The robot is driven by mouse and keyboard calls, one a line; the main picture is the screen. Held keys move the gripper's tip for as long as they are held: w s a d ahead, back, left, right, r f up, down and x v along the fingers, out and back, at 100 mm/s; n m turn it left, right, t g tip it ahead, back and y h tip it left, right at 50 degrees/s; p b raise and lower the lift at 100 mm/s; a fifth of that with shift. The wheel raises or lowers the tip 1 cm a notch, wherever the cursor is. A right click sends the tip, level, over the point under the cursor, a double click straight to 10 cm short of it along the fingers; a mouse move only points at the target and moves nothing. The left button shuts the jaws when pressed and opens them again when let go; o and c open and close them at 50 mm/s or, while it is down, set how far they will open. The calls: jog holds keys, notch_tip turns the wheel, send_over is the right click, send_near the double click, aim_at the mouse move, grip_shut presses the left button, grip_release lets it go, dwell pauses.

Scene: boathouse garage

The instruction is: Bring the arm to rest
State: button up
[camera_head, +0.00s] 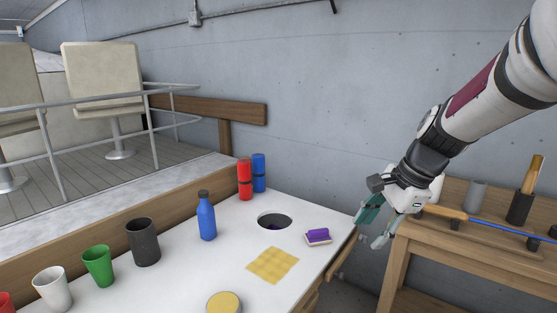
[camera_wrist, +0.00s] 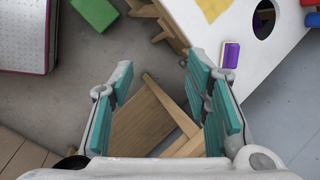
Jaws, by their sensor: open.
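My gripper (camera_head: 374,226) hangs at the end of my raised arm, at the right of the head view. It is just beyond the right edge of the white counter (camera_head: 202,272), in front of the wooden workbench (camera_head: 440,236). In the wrist view my gripper (camera_wrist: 161,100) has its two teal-padded fingers spread wide apart. Nothing is between the pads; wooden framing and floor show beyond them.
The counter bears a purple-topped brush or sponge (camera_head: 318,236), a yellow cloth (camera_head: 273,265), a blue bottle (camera_head: 207,217), red (camera_head: 245,180) and blue (camera_head: 259,173) cylinders, several cups and a round hole (camera_head: 275,221). The workbench holds a blue-shafted tool (camera_head: 490,228) and dark holder (camera_head: 519,208).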

jog(key=s+r+n+h+p, duration=0.1)
jog(key=s+r+n, duration=0.2)
jog(key=s, duration=0.7)
jog(key=s+r+n+t+h+p, duration=0.1)
jog(key=s+r+n+p, duration=0.1)
jog(key=s+n, duration=0.5)
jog(key=s+r+n+h+p, duration=0.1)
jog(key=s+r+n, duration=0.3)
jog(key=s, duration=0.8)
jog(key=shift+s+a+r+n+p, duration=0.3)
jog(key=shift+s+a+n+p, duration=0.1)
jog(key=shift+n+p, duration=0.3)
